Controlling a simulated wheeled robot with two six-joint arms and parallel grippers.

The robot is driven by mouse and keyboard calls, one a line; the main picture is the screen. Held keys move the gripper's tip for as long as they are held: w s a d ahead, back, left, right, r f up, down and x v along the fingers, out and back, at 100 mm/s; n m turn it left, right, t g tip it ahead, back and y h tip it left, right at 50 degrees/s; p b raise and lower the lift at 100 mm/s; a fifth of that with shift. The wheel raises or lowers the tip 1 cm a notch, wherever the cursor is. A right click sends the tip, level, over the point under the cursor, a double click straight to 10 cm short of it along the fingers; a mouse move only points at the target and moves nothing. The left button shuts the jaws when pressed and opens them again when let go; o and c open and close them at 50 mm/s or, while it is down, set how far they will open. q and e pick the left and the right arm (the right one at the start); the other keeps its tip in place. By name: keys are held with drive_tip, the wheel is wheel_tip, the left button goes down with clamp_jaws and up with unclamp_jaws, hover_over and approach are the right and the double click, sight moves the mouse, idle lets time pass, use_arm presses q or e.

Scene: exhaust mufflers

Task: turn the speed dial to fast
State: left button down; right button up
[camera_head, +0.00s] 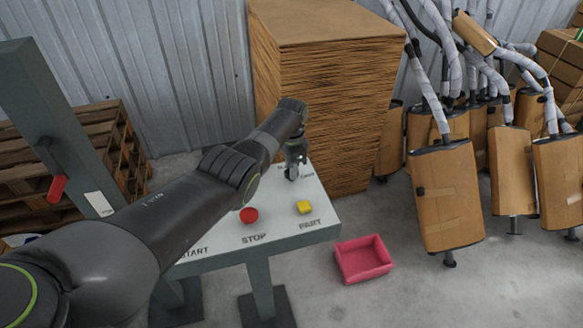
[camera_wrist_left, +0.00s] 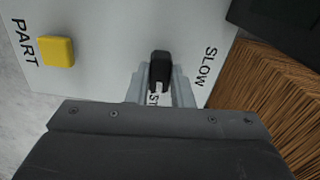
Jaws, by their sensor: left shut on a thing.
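The speed dial (camera_wrist_left: 160,62) is a black knob with a white mark on the light panel, seen in the left wrist view. The white mark is at its lower end in that view, next to partly hidden lettering ending in "ST". The word SLOW is printed to the right of the dial. My left gripper (camera_wrist_left: 161,86) is shut on the dial, one grey finger on each side. In the head view my left gripper (camera_head: 293,170) reaches down to the far right part of the control panel (camera_head: 215,245), and the dial is mostly hidden there.
The panel also has a red STOP button (camera_head: 249,215) and a yellow PART button (camera_head: 304,207); the yellow button is near my gripper. A tall cardboard stack (camera_head: 315,90) stands close behind the panel. A pink bin (camera_head: 363,259) is on the floor to the right, with mufflers (camera_head: 447,195) beyond.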

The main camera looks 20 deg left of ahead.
use_arm(q)
drive_tip(key=shift+r+m, duration=0.1)
drive_tip(key=shift+m, duration=0.5)
drive_tip(key=c, duration=1.3)
unclamp_jaws()
drive_tip(key=shift+r, duration=0.25)
wheel_tip(320, 180, up, 5)
drive_tip(key=shift+f+p, duration=0.1)
drive_tip(key=shift+p, duration=0.25)
wheel_tip(320, 180, up, 12)
drive_tip(key=b, duration=0.2)
drive_tip(key=shift+b, duration=0.35)
